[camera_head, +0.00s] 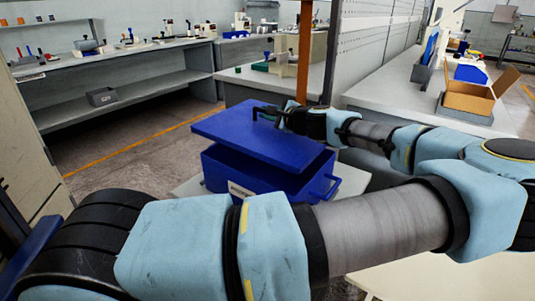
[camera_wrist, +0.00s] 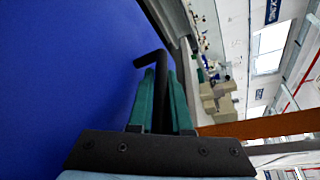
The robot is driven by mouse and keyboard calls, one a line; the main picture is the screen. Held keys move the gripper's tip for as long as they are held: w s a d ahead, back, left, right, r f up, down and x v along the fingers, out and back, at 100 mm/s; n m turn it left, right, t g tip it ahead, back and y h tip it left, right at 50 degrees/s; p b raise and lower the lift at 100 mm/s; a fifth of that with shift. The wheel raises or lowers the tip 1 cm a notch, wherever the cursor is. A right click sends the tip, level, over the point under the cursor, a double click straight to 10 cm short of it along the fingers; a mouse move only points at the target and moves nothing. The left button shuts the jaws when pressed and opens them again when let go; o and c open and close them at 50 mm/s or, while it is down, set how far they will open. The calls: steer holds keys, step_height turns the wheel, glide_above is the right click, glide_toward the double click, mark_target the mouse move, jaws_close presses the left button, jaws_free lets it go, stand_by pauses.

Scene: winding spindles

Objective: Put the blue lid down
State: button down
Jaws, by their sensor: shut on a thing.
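The blue lid (camera_head: 240,129) is a flat panel above the blue box (camera_head: 230,176) in the head view. The lid is tilted and apart from the box at the front, with a dark gap between them. My gripper (camera_head: 270,114) is at the lid's right far edge. In the wrist view, the lid (camera_wrist: 65,70) fills the left side. My gripper (camera_wrist: 165,85) is shut there, its green fingers around a black bent handle (camera_wrist: 150,60) beside the lid's surface. The inside of the box is mostly hidden by the lid.
The box stands on a light surface (camera_head: 350,180) with a blue side handle (camera_head: 326,186). A brown post (camera_head: 304,50) rises close behind my gripper. Workbenches (camera_head: 130,60) line the back, and a cardboard box (camera_head: 470,98) sits on the right bench. Open floor (camera_head: 130,155) lies to the left.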

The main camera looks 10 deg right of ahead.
step_height(320, 180, down, 9)
steer(key=shift+p, duration=0.45)
steer(key=c, duration=0.8)
jaws_free()
steer(key=shift+f, duration=0.1)
steer(key=shift+c, duration=0.2)
steer(key=b+v, duration=0.2)
steer(key=v, duration=1)
steer(key=shift+s, duration=0.15)
